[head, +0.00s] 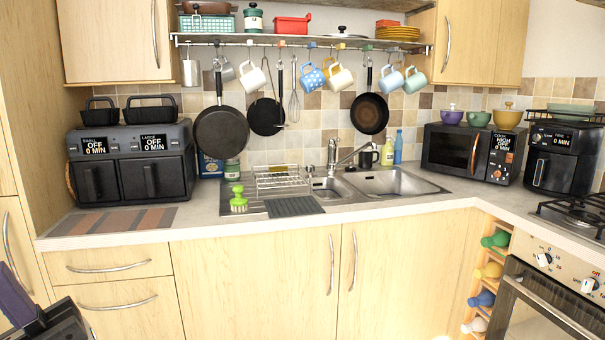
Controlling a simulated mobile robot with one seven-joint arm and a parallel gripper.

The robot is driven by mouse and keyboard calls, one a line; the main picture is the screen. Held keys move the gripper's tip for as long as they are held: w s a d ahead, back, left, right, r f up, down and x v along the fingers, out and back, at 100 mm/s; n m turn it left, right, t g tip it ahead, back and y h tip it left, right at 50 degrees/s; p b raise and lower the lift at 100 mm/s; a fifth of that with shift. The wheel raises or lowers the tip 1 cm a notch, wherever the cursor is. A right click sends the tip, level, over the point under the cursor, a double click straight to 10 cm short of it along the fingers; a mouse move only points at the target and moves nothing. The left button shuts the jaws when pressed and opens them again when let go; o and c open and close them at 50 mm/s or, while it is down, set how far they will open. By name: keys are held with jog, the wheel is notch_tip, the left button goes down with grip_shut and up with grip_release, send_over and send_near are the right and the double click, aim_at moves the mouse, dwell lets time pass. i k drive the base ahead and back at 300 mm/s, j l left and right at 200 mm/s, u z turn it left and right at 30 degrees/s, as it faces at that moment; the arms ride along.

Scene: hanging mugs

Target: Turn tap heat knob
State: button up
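The chrome tap (333,155) stands upright at the back of the sink, between the drainer and the basin. Its spout reaches to the right over the basin (395,182). The heat knob is too small to make out clearly on the tap body, so I cannot tell its setting. A dark piece with a purple part, which looks like my gripper (50,318), shows cut off in the bottom left corner. It is far from the tap, low in front of the drawers, and its fingers cannot be made out.
A dish rack (280,180), a green brush (238,200) and a dark mat (294,207) lie left of the tap. Pans (221,132) and several mugs (340,77) hang above. An air fryer (130,165) stands left.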

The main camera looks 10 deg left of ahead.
aim_at(310, 169)
jog(key=i+u, duration=0.2)
jog(key=i, duration=0.95)
jog(key=i+u, duration=0.2)
jog(key=i, duration=1)
jog(key=k+l+u, duration=0.15)
jog(key=l, duration=0.3)
jog(key=l+u, duration=0.15)
jog(key=l, duration=0.25)
jog(key=k+l+u, duration=0.15)
jog(key=l, duration=0.45)
jog(key=i, duration=0.9)
jog(key=j+u, duration=0.05)
